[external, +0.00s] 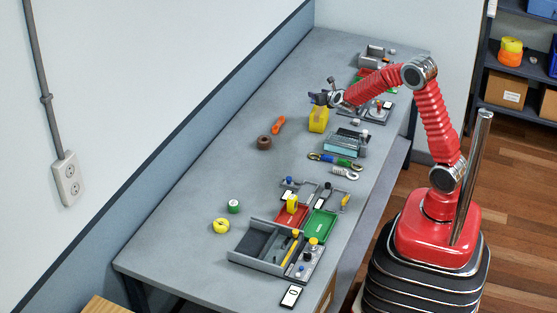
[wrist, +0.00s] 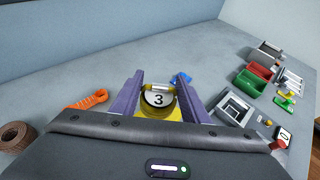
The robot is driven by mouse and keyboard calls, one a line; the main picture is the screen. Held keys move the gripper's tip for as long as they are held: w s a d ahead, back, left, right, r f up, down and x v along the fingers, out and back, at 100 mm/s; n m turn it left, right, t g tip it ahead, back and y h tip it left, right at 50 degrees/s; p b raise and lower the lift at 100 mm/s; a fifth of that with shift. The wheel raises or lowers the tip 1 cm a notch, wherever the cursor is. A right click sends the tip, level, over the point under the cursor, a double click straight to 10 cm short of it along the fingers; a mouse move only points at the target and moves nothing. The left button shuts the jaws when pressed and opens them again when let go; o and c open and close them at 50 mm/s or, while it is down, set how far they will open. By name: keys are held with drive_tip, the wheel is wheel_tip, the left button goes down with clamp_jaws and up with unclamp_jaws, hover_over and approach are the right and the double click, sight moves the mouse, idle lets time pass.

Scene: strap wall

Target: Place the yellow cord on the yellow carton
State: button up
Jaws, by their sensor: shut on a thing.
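My gripper (external: 320,99) is at the far part of the bench, just above a yellow block-like carton (external: 319,121). In the wrist view my gripper's two purple fingers (wrist: 157,100) stand apart with a round thing marked 3 (wrist: 158,98) between them. It has a white face, a dark rim and a yellow top edge. Yellow shows below and around it in that view. I cannot tell whether this held thing is the yellow cord, or whether it touches the carton. A small yellow ring-shaped thing (external: 221,226) lies at the near left of the bench.
An orange cord (external: 278,124) and a brown coil (external: 264,142) lie left of the carton. A grey device (external: 345,143) and a green-and-blue tool (external: 336,161) are to the right. Red (external: 292,216) and green (external: 320,224) trays stand nearer. The bench's left strip is clear.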

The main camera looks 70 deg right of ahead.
drive_tip(key=shift+f, duration=1.85)
drive_tip(key=shift+f, duration=0.1)
drive_tip(key=o, duration=1.1)
drive_tip(key=shift+c, duration=0.2)
drive_tip(key=shift+s+a+r, duration=0.25)
drive_tip(key=shift+a+r, duration=0.05)
drive_tip(key=v, duration=1.1)
drive_tip(key=shift+s, duration=0.15)
